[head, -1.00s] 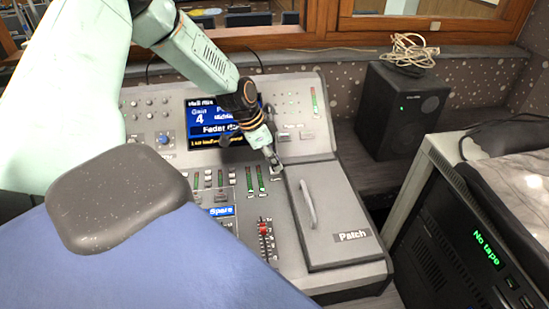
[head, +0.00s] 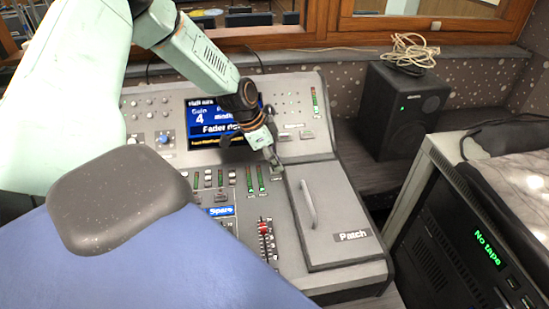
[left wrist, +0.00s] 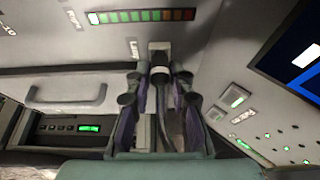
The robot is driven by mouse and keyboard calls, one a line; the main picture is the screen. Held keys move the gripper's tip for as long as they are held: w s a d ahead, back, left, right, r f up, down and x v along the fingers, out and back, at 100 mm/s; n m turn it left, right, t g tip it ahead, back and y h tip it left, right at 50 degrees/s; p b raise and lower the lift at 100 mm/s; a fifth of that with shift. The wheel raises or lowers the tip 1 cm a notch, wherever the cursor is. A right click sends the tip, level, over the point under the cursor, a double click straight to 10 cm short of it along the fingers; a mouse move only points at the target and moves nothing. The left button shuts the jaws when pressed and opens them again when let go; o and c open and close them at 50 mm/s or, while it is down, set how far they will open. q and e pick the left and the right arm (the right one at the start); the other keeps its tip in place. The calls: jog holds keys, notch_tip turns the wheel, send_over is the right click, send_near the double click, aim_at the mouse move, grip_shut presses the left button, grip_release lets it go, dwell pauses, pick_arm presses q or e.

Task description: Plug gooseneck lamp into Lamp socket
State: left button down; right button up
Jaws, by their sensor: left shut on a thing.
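My left gripper (head: 272,160) is low over the console, at the upper left corner of the Patch lid. In the left wrist view its fingers (left wrist: 158,82) are shut on a slim dark piece with a pale end, which I take for the gooseneck lamp (left wrist: 160,92). Its far end is at a small light-coloured fitting (left wrist: 160,46), which looks like the Lamp socket; it also shows just below the fingertips in the head view (head: 278,174). I cannot tell whether the plug is inside or only touching. My right gripper is not in view.
The Patch lid (head: 335,215) with its handle (head: 308,203) is closed, right of the gripper. Faders (head: 264,228) and a display (head: 215,120) are on the console. A speaker (head: 400,108) with coiled cable and a "No tape" unit (head: 465,235) stand at right.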

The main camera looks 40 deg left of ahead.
pick_arm(q)
jog(key=shift+s+d+f, duration=0.1)
jog(key=shift+s+f, duration=0.1)
jog(key=shift+f, duration=0.05)
dwell(0.8)
jog(key=c, duration=1.6)
grip_release()
jog(key=o, duration=0.5)
jog(key=shift+w, duration=0.2)
jog(key=shift+s+r, duration=0.1)
jog(key=shift+r, duration=0.1)
jog(key=shift+a+r, duration=0.25)
jog(key=shift+r, duration=0.3)
jog(key=v, duration=1)
jog(key=shift+s+r, duration=0.15)
jog(key=shift+s, duration=0.1)
